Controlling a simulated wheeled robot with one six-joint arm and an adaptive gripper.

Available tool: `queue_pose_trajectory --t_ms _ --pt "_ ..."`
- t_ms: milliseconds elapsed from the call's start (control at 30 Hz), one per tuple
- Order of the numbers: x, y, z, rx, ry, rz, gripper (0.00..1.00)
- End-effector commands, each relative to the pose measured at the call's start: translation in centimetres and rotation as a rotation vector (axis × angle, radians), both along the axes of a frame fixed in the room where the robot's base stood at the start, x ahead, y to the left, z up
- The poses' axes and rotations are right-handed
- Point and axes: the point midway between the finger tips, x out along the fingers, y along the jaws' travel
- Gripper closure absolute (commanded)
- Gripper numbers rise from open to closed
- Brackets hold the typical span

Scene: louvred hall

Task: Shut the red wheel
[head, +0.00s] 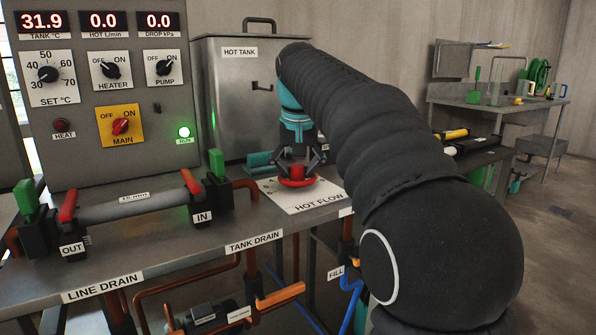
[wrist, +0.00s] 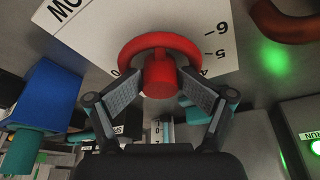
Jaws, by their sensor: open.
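The red wheel (head: 297,182) sits on the white HOT FLOW plate (head: 318,203) on the bench, below the end of my arm. In the wrist view the red wheel (wrist: 190,43) shows as a rim with a thick red hub (wrist: 159,75) rising toward me. My gripper (head: 296,163) points down over the wheel. In the wrist view my gripper (wrist: 158,88) is open, with one finger on each side of the hub. I cannot tell whether the pads touch it. The plate's scale shows 5 and 6; other marks are partly hidden by the wheel and fingers.
The control panel (head: 110,85) stands behind left, reading 31.9, 0.0 and 0.0, with a green RUN light (head: 184,132) lit. The hot tank (head: 225,85) is behind the wheel. Left are a grey pipe (head: 130,206) and red and green levers. My arm covers the right side.

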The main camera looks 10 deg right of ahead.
Motion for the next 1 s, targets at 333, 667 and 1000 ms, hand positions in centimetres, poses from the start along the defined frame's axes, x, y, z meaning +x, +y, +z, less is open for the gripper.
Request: queue_pose_trajectory --t_ms 333,667,1000 --pt "0.0 0.0 0.3 0.000 -0.003 0.000 0.36" --pt "-0.4 0.1 3.5 0.000 -0.006 0.000 0.36" --pt "-1.0 0.1 6.7 0.000 -0.006 0.000 0.36"
